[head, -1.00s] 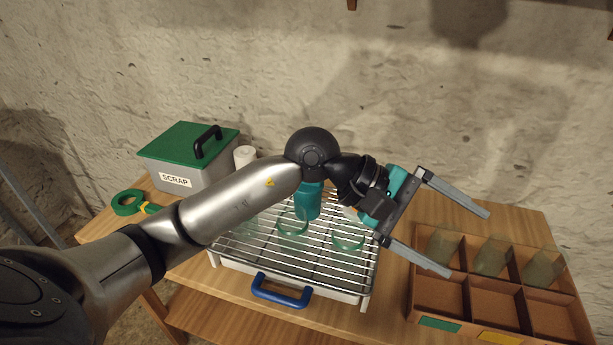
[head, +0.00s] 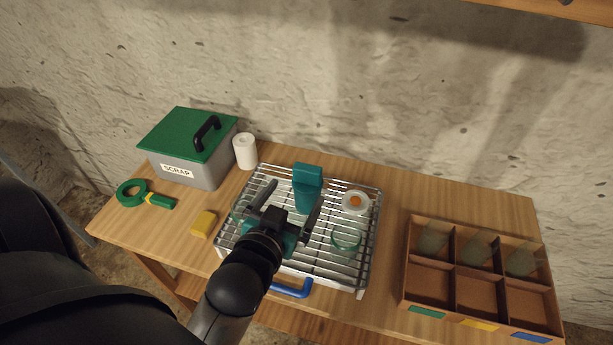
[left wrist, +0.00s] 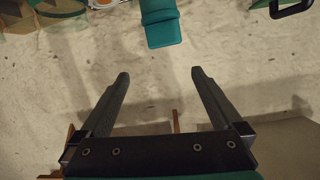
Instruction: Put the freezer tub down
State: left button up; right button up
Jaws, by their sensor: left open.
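A tall teal container (head: 307,186), which may be the freezer tub, stands upright on the wire rack (head: 366,262), towards its back. It also shows at the top of the left wrist view (left wrist: 160,22), upside down there. My left gripper (head: 296,192) is over the rack on the near side of the container. Its fingers are spread, with nothing between them in the left wrist view (left wrist: 160,74). The gripper hides part of the rack. My right gripper is not in view.
Glass jars stand on the rack, one at right (head: 345,238), beside a white round item with an orange centre (head: 355,203). A divided crate (head: 407,290) holds jars in its back row.

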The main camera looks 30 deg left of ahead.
aim_at(306, 181)
pick_arm(q)
jog(key=shift+n+g, duration=0.6)
jog(key=shift+n, duration=0.1)
jog(key=x, duration=0.3)
jog(key=f+x, duration=0.1)
jog(key=x, duration=0.2)
jog(key=s+f+x, duration=0.1)
jog(key=x, duration=0.2)
jog(key=shift+w+a+b, duration=0.1)
jog(key=shift+a+b, duration=0.2)
jog(key=shift+b, duration=0.1)
jog(key=shift+f+b+x, duration=0.25)
jog(key=shift+b+x, duration=0.2)
jog(key=shift+x, duration=2.25)
jog(key=shift+a, duration=0.1)
